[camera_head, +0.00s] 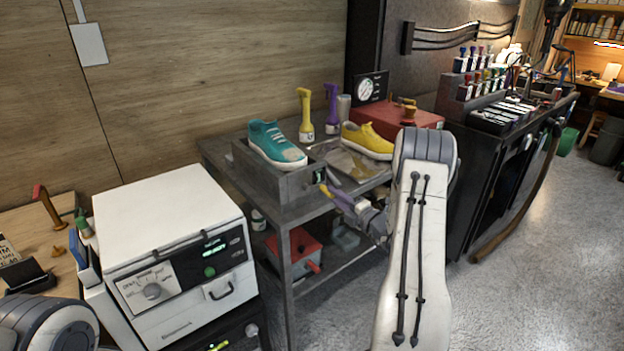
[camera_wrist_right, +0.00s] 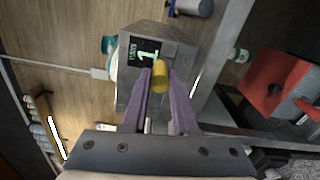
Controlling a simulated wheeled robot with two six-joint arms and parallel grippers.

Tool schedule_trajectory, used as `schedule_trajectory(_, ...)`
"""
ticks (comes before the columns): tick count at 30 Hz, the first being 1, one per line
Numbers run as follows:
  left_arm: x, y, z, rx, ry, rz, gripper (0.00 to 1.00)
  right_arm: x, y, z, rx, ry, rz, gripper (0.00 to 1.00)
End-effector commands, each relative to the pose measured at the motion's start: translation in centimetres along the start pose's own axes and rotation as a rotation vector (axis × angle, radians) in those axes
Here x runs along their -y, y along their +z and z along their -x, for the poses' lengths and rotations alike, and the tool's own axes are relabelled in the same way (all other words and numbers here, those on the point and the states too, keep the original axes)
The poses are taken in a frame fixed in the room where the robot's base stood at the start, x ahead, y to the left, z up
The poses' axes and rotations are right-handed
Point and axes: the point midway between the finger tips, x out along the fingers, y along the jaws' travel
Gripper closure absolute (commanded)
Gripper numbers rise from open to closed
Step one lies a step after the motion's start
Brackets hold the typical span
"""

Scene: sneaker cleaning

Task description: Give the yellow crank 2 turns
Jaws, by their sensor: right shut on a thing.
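The yellow crank (camera_head: 324,189) is on the front of the grey box (camera_head: 285,181) that holds a teal sneaker (camera_head: 272,143) at the cart's edge. My right gripper (camera_head: 332,195) reaches it from the right. In the right wrist view its purple fingers (camera_wrist_right: 161,88) are shut on the crank's yellow knob (camera_wrist_right: 160,74). A small display (camera_wrist_right: 144,51) beside the crank seems to show a green 1. The crank's arm is mostly hidden behind the knob and fingers. My left gripper is out of view; only part of my left arm shows at lower left.
A yellow sneaker (camera_head: 367,140), a yellow spray bottle (camera_head: 305,115), a purple one (camera_head: 332,108) and a red case (camera_head: 398,119) stand on the cart top. A white machine (camera_head: 168,218) stands at left. A red box (camera_head: 296,249) sits on the lower shelf.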

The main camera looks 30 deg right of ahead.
Motion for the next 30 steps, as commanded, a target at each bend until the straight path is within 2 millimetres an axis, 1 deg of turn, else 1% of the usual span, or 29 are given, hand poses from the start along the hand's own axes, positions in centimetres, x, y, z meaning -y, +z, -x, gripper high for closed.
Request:
schedule_trajectory(1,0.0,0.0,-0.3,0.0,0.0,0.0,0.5,0.5,-0.4,0.0,-0.004,-0.001,-0.002,0.91)
schedule_trajectory(6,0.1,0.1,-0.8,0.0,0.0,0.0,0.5,1.3,-1.0,0.0,-0.006,-0.001,-0.003,0.91)
schedule_trajectory(17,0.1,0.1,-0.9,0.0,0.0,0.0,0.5,1.3,-1.1,0.0,-0.006,0.0,-0.002,0.9)
schedule_trajectory(25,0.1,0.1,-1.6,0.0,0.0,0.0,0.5,2.4,-2.1,-0.1,-0.007,0.0,-0.002,0.9)
schedule_trajectory(30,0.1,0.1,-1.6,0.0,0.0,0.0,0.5,2.5,-2.3,0.0,-0.006,0.0,-0.002,0.9)
